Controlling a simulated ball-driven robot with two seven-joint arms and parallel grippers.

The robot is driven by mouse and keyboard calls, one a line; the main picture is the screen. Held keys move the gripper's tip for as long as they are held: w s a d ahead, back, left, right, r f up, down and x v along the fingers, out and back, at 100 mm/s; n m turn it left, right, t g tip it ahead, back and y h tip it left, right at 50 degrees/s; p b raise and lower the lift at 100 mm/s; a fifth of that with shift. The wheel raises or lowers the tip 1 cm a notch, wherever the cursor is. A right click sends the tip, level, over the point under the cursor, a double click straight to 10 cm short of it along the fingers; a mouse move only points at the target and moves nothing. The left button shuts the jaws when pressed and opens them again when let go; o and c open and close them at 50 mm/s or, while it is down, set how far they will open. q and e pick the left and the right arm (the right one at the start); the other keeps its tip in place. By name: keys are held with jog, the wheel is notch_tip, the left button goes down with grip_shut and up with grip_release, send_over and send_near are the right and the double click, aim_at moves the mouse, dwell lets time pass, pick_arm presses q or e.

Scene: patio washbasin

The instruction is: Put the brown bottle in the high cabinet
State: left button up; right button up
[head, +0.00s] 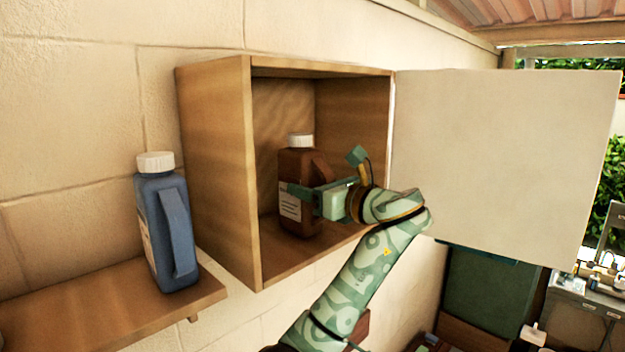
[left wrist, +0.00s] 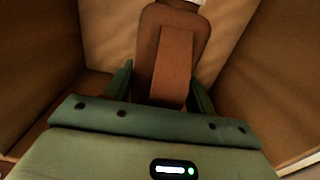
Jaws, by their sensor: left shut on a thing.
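The brown bottle (head: 298,170) has a white cap and a white label. It is upright inside the high cabinet (head: 215,170), a wooden box on the wall with its white door (head: 500,165) open to the right. My left gripper (head: 308,194) reaches in from the front and is shut on the bottle. In the left wrist view the brown bottle (left wrist: 175,60) is between the green fingers (left wrist: 162,90), its handle towards the camera. I cannot tell whether its base touches the cabinet floor. My right gripper is not in view.
A blue bottle (head: 165,225) with a white cap stands on a wooden shelf (head: 110,310) left of the cabinet. The open door blocks the space right of the cabinet. A grey unit with small items (head: 590,300) is far off at the right.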

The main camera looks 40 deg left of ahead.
pick_arm(q)
jog(key=o, duration=1.5)
jog(key=shift+f, duration=0.1)
jog(key=shift+o, duration=0.6)
jog(key=shift+d, duration=0.1)
jog(key=shift+d+b, duration=0.35)
jog(key=shift+b, duration=0.1)
jog(key=s+d+b, duration=0.1)
jog(key=d+b, duration=0.3)
jog(key=d, duration=0.7)
jog(key=shift+b, duration=0.35)
jog(key=shift+d, duration=0.1)
